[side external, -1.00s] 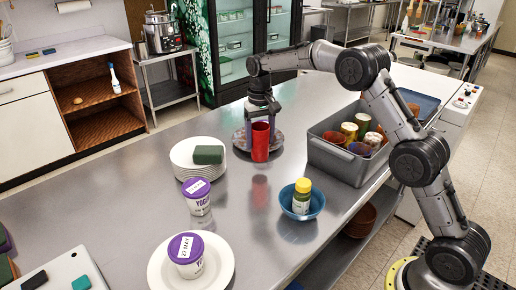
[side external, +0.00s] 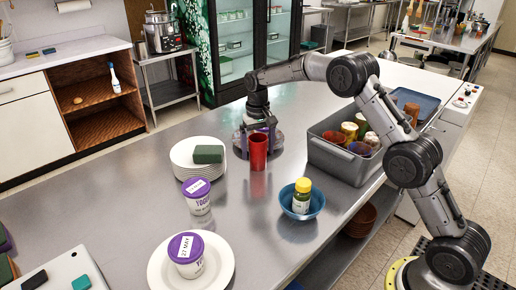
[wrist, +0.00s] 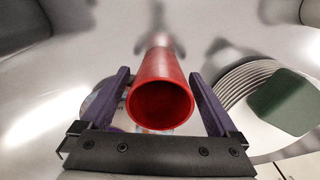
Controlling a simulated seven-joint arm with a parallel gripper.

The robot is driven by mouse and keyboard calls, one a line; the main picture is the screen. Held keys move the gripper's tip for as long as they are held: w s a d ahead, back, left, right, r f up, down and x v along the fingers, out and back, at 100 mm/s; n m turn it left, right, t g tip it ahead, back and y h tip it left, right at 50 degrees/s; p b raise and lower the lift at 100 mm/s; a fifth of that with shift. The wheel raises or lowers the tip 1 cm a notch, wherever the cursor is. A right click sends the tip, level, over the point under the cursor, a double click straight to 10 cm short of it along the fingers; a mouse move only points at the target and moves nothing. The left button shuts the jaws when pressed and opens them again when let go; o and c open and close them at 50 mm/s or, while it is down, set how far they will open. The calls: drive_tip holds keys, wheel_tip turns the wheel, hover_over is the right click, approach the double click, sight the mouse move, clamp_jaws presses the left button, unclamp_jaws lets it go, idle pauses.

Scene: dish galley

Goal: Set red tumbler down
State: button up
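Narrow gaps show between the fingers and the tumbler in the wrist view.
A plate stack (side external: 187,170) with a green sponge (side external: 208,154) is left of the tumbler. A grey bin (side external: 338,165) of cups stands right. A blue bowl (side external: 291,211) with a yellow-capped jar and two yogurt tubs (side external: 198,197) are nearer. Bare counter lies in front.

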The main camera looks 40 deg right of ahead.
wheel_tip(320, 180, up, 12)
drive_tip(key=s+a+r+n+t, duration=0.1)
drive_tip(key=s+a+r, duration=0.1)
drive_tip(key=s+r, duration=0.6)
drive_tip(key=s+a+r+n+t, duration=0.2)
drive_tip(key=s+t, duration=0.1)
drive_tip(key=s, duration=1.7)
drive_tip(key=s+f, duration=0.3)
drive_tip(key=s, duration=0.2)
drive_tip(key=s+a+f+n+t, duration=0.1)
drive_tip(key=s+f, duration=0.3)
drive_tip(key=s, duration=0.2)
drive_tip(key=shift+s+n+t, duration=0.3)
